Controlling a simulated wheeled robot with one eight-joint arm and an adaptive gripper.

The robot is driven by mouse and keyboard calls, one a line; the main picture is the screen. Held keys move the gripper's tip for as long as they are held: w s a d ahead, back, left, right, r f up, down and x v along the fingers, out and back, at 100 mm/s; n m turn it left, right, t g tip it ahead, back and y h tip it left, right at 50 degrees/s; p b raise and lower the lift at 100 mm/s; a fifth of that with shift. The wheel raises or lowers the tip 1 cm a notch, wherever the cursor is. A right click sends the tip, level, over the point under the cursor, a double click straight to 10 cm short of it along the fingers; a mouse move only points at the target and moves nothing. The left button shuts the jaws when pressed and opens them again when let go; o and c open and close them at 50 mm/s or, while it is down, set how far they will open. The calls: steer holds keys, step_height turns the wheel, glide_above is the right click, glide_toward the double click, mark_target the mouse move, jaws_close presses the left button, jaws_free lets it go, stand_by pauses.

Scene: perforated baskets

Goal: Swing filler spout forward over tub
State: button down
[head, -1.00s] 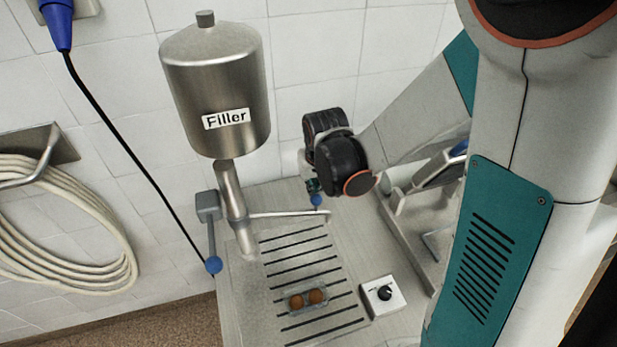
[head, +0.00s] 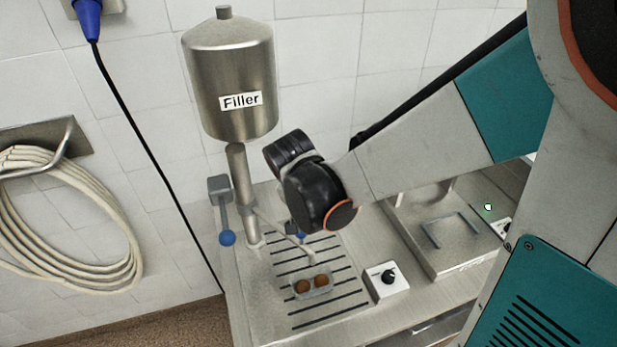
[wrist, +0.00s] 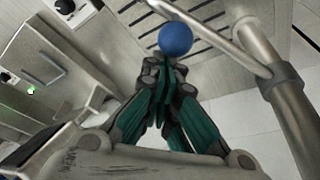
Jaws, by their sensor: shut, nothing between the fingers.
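The steel filler (head: 236,85) stands at the back of the counter. Its thin spout (head: 271,222) slants forward and right from the post, its bent end near the tub and apparently above it. The clear tub (head: 326,292) holds brown balls and sits on the slotted drain area. A blue knob (head: 301,236) shows beside the spout; the wrist view also has this knob (wrist: 175,38) and the spout (wrist: 215,38). My gripper (wrist: 165,66) is shut and empty, its tips right at the knob. Whether they touch it is unclear. In the head view my wrist hides the fingers.
A grey lever with another blue ball (head: 227,238) hangs left of the post. A white dial box (head: 387,282) stands right of the tub. A steel scale-like unit (head: 455,235) is further right. A coiled hose (head: 70,235) hangs on the left wall.

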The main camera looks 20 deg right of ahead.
steer(key=shift+s+a, duration=0.25)
steer(key=shift+s, duration=0.05)
steer(key=shift+s+a+f, duration=0.1)
steer(key=shift+s+f, duration=0.05)
stand_by(0.3)
steer(key=w+d+b, duration=0.1)
steer(key=w+d, duration=0.2)
steer(key=p+v, duration=0.1)
steer(key=v, duration=0.8)
steer(key=shift+r, duration=0.25)
steer(key=shift+w, duration=0.1)
